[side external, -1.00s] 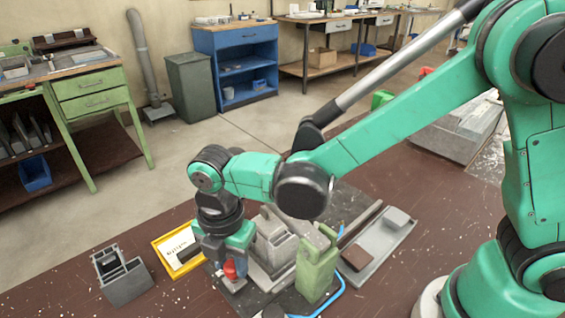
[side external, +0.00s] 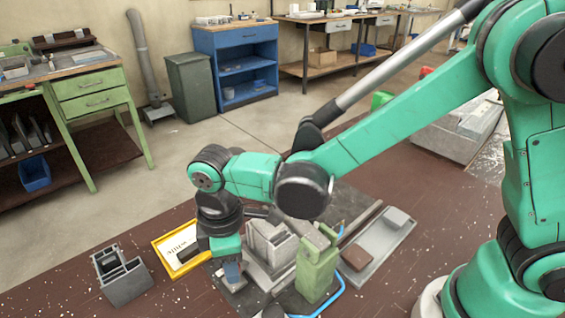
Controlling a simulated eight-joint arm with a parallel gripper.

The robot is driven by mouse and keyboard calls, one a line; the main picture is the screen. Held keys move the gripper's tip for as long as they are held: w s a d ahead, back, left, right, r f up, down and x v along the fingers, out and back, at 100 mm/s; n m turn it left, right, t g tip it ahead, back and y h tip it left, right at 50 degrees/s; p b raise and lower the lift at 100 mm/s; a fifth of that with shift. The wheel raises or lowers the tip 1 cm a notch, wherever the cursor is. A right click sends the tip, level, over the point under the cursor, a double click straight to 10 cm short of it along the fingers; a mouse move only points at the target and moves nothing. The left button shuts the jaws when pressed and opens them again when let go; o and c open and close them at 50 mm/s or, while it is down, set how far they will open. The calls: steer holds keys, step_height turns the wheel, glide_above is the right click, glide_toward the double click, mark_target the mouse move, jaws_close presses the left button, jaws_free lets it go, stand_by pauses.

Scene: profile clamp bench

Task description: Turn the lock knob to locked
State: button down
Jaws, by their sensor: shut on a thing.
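My gripper (side external: 232,272) points down at the front left of the grey clamp fixture (side external: 272,243). It is shut on the lock knob, low at the fixture's base. The red knob showed between the fingers earlier. Now a blue-grey finger and the turned green gripper body cover it, so its angle and its locked or unlocked position cannot be seen.
A grey box with compartments (side external: 120,275) stands farther left. A green block-shaped unit (side external: 317,268) with a blue hose (side external: 335,292) stands right. A grey tray (side external: 380,243) lies beyond it.

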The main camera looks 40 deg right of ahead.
steer(key=shift+m, duration=1.7)
steer(key=c, duration=0.5)
jaws_free()
steer(key=shift+c, duration=0.2)
steer(key=shift+r, duration=2.8)
